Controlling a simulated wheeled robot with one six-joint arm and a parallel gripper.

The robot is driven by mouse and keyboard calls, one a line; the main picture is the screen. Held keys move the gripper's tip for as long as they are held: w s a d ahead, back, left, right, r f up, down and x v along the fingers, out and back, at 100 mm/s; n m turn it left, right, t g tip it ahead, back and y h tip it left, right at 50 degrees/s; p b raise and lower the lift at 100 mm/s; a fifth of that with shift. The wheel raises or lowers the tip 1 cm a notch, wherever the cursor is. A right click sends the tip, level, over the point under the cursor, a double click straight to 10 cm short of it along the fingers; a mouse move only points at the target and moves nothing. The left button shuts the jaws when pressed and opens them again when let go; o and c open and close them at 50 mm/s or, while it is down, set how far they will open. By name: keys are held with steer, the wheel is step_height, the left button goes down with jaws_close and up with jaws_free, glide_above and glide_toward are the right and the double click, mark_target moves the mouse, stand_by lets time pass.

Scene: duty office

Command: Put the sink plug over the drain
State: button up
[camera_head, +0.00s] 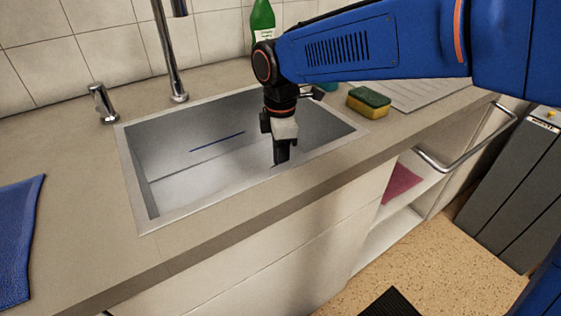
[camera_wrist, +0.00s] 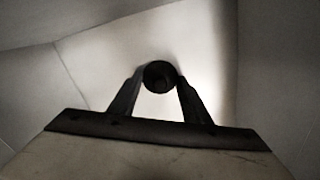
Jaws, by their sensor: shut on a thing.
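My gripper (camera_head: 281,158) points down into the steel sink basin (camera_head: 165,190), near its front right side. In the wrist view, its two fingers (camera_wrist: 158,90) are closed on a small dark round thing (camera_wrist: 158,74), which I take to be the sink plug. In the head view the plug cannot be made out, as the fingers and the basin's front edge are in the way. Pale basin surface shows behind the plug in the wrist view. The drain is not visible in either view. How far the plug is from the basin floor cannot be told.
A tall tap (camera_head: 170,60) and a short metal fitting (camera_head: 103,103) stand behind the basin. A green bottle (camera_head: 263,22), a yellow-green sponge (camera_head: 368,102) and a ridged drainboard (camera_head: 425,93) are to the right. A blue cloth (camera_head: 18,235) lies at left. The front counter is clear.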

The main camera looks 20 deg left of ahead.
steer(key=o, duration=1)
steer(key=shift+f, duration=0.1)
steer(key=shift+o, duration=0.2)
step_height(320, 180, up, 12)
steer(key=shift+d, duration=0.1)
